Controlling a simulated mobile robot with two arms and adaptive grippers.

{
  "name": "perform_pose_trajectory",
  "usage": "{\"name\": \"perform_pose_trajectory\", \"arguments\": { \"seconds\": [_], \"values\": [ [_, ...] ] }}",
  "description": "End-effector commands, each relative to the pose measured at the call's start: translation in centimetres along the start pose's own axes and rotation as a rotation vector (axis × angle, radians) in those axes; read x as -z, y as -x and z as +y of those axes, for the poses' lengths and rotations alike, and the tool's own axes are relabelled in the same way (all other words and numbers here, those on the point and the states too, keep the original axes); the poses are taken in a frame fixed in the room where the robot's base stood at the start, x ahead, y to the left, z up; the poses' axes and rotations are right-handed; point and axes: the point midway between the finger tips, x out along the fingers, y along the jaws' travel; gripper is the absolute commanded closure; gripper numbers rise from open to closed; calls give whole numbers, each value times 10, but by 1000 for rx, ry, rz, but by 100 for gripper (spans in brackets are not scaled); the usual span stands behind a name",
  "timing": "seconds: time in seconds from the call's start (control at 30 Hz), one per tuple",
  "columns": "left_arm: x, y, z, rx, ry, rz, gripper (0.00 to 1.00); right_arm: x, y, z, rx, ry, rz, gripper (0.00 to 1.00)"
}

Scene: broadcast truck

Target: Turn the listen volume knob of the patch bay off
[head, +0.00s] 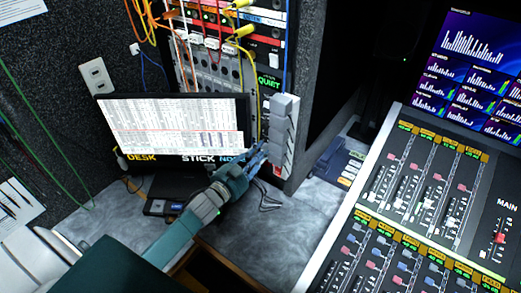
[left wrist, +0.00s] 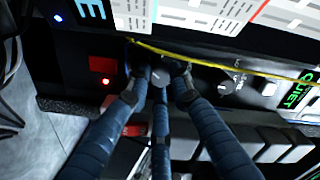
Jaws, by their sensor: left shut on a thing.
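The patch bay is a dark rack with rows of sockets and cables, standing behind the monitor in the head view. My left gripper (head: 262,153) reaches up to the lower right of the rack, beside the monitor's right edge. In the left wrist view its blue fingers (left wrist: 160,75) converge on a dark round knob and are shut around it. The fingers cover most of this knob, and its label and pointer cannot be read. A second knob (left wrist: 229,84) sits free to the right. My right gripper is not in view.
A monitor (head: 180,103) stands left of my gripper. A grey column of blocks (head: 280,140) is close on the right. A yellow cable (left wrist: 210,62) crosses just above the fingers. A red-lit button (left wrist: 105,81) is left of them. The mixing desk (head: 425,200) fills the right.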

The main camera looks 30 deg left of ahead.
Motion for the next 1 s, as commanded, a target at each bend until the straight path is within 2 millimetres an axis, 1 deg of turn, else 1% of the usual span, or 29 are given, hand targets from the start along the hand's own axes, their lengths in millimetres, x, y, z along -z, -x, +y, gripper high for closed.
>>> {"name": "perform_pose_trajectory", "arguments": {
  "seconds": [0.1, 0.5, 0.7, 1.0],
  "values": [
    [0, 0, 0, -2, 111, -4, 100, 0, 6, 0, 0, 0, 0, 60],
    [-1, 0, 0, -2, 445, -4, 100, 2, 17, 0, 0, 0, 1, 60],
    [0, 0, 1, -2, 552, -3, 100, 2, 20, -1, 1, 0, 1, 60],
    [-1, 0, 1, -2, 627, -3, 100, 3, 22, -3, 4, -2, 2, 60]
  ]
}}
